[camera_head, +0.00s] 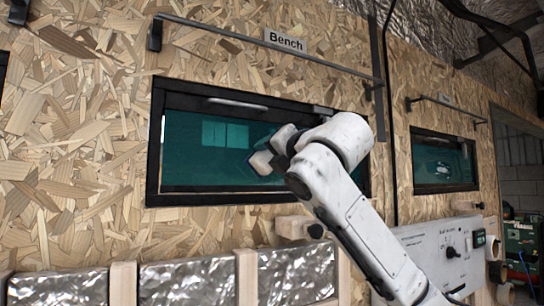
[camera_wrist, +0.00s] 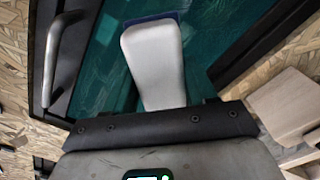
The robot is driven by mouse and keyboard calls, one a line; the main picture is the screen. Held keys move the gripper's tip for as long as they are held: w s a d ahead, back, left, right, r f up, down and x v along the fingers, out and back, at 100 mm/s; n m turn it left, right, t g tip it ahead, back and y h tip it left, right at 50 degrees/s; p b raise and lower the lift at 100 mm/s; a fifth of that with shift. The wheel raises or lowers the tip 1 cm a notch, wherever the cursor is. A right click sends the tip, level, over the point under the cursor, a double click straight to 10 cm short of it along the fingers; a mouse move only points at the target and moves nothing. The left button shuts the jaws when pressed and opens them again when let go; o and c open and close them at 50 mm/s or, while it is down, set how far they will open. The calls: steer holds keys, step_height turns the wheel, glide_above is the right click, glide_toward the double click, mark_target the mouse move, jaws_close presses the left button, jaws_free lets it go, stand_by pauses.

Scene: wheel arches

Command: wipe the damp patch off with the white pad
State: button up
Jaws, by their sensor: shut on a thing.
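My gripper (camera_head: 264,160) is in front of the teal pane (camera_head: 195,160) of the window under the "Bench" sign. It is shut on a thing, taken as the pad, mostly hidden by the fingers. In the wrist view, a white rounded part (camera_wrist: 154,60) reaches from the dark mount towards the pane, with a dark blue edge (camera_wrist: 150,19) showing at its far end. I cannot tell whether the held thing touches the glass. The pane shows faint lighter streaks in the wrist view (camera_wrist: 205,35); I cannot make out a clear damp patch edge.
A black frame (camera_head: 153,150) surrounds the pane, with a pale handle bar (camera_head: 238,104) along its top. A rail (camera_head: 270,48) runs above. Wooden blocks (camera_head: 293,228) project below. A second window (camera_head: 442,165) and a control panel (camera_head: 440,248) are to the right.

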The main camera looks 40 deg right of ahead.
steer(key=shift+p+x, duration=0.35)
steer(key=shift+x, duration=0.65)
stand_by(0.3)
steer(key=shift+s+d+p, duration=0.2)
steer(key=shift+s+d, duration=0.15)
steer(key=shift+d, duration=0.6)
steer(key=shift+s+d+p, duration=0.2)
steer(key=shift+s+d, duration=0.1)
steer(key=shift+d, duration=0.6)
steer(key=shift+w, duration=0.1)
steer(key=shift+w+a, duration=0.25)
steer(key=shift+a, duration=0.4)
steer(key=shift+w+a, duration=0.2)
steer(key=shift+a, duration=0.4)
steer(key=shift+w+a, duration=0.25)
steer(key=shift+a, duration=0.4)
steer(key=shift+a+f, duration=0.1)
